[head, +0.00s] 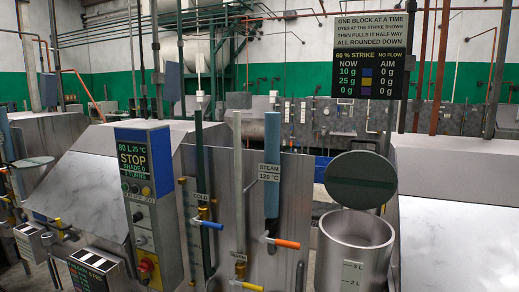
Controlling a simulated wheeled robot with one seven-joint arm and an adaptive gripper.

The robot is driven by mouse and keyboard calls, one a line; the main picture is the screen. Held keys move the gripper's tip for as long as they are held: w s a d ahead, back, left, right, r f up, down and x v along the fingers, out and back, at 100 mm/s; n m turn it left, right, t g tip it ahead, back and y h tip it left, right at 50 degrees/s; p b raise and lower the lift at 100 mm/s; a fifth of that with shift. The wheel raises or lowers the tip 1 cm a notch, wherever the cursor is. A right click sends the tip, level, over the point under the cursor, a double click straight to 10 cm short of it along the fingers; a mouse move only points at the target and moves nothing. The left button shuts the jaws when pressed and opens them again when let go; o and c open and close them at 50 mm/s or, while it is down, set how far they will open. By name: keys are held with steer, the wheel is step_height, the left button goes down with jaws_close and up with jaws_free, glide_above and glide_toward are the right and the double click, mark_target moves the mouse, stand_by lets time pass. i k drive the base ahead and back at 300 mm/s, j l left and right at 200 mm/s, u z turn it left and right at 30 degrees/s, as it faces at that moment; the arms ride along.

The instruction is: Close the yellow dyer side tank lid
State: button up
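A steel cylindrical side tank (346,252) stands at the right, with litre marks on its front wall. Its round dark grey-green lid (360,180) stands raised, tilted up behind the open mouth, and the tank's inside shows. No yellow dyer body shows, so I cannot tell which dyer is the yellow one. My gripper is not in view.
Left of the tank are pipes with an orange lever (286,243), a blue lever (210,224) and a yellow lever (247,286). A control post (148,205) reads STOP. A sign (372,53) hangs above the lid. Sloped metal panels flank the tank.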

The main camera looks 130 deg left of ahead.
mark_target(356, 179)
steer(key=u, duration=3.45)
steer(key=i+l, duration=0.15)
steer(key=i, duration=0.3)
steer(key=i+l, duration=0.2)
steer(key=i, duration=0.25)
